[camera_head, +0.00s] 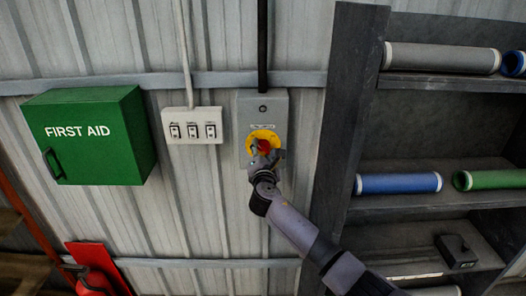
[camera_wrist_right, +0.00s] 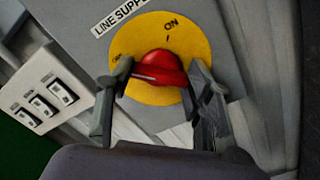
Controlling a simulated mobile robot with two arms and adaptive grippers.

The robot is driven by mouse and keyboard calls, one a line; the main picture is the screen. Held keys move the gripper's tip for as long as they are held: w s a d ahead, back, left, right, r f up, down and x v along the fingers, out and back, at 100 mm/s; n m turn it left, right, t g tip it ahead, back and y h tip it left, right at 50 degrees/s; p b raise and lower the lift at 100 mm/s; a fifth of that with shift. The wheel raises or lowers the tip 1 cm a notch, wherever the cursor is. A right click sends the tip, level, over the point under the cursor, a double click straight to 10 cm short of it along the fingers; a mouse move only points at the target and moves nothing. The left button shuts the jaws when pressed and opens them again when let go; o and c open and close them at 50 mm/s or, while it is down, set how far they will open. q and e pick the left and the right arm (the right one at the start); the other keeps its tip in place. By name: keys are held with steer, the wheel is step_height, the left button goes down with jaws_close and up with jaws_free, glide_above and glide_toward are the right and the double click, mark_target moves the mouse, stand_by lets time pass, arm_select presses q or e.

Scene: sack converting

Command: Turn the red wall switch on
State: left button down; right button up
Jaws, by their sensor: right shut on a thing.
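The red wall switch (camera_head: 264,145) is a red knob on a round yellow plate, mounted on a grey box (camera_head: 263,106) on the wall. In the right wrist view the red knob (camera_wrist_right: 158,68) sits in the middle of the yellow plate (camera_wrist_right: 198,48), with an ON label at its top and a smaller label at its left. The knob's white line is on its left part, away from ON. My right gripper (camera_head: 264,158) is shut on the knob, one finger on each side, also in the right wrist view (camera_wrist_right: 156,82). My left gripper is not in view.
A white panel with several rocker switches (camera_head: 193,126) is just left of the box. A green first aid box (camera_head: 95,135) juts out further left. A dark shelf (camera_head: 343,120) with rolls stands close on the right, beside my right arm.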

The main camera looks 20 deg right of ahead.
steer(key=shift+f, duration=0.1)
steer(key=shift+c, duration=0.2)
steer(key=m+b, duration=1.4)
steer(key=m, duration=0.3)
steer(key=shift+m, duration=0.4)
stand_by(0.4)
steer(key=o, duration=1.2)
steer(key=shift+c, duration=0.2)
steer(key=shift+s, duration=0.1)
